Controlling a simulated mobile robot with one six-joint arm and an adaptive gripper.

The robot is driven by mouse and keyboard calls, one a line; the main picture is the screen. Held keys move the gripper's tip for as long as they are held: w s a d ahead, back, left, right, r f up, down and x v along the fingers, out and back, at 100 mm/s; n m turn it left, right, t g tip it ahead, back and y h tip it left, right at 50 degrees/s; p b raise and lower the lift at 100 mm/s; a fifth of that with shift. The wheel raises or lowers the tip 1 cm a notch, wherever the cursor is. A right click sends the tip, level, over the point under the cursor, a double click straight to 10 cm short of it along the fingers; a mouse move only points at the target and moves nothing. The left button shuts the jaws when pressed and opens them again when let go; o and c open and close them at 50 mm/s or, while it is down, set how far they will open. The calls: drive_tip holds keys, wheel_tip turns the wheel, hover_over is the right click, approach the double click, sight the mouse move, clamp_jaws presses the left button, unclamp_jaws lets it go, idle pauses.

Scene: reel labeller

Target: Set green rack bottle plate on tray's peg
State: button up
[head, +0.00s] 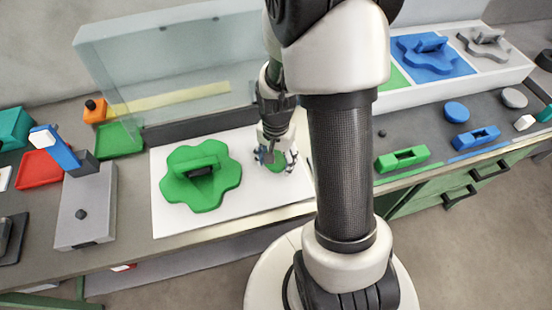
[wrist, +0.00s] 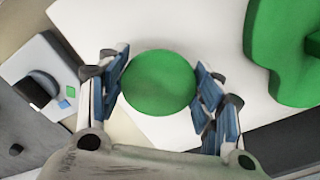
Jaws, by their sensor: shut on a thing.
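A green round plate (wrist: 160,84) sits between the blue pads of my gripper (wrist: 163,78) in the wrist view. My gripper is shut on its sides. I cannot make out a peg on the tray. The plate's underside is hidden.
A clear upright panel (head: 175,62) stands behind the tray. A grey box with a black knob (head: 85,212) stands at left. At right are a green slotted block (head: 403,158), a blue disc (head: 456,112), and a white rack (head: 517,72) with lobed pieces.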

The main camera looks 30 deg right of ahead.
drive_tip(key=shift+f+b, duration=0.45)
drive_tip(key=shift+f, duration=0.2)
drive_tip(key=o, duration=0.8)
wheel_tip(320, 180, up, 11)
drive_tip(key=p, duration=0.9)
drive_tip(key=shift+r, duration=0.1)
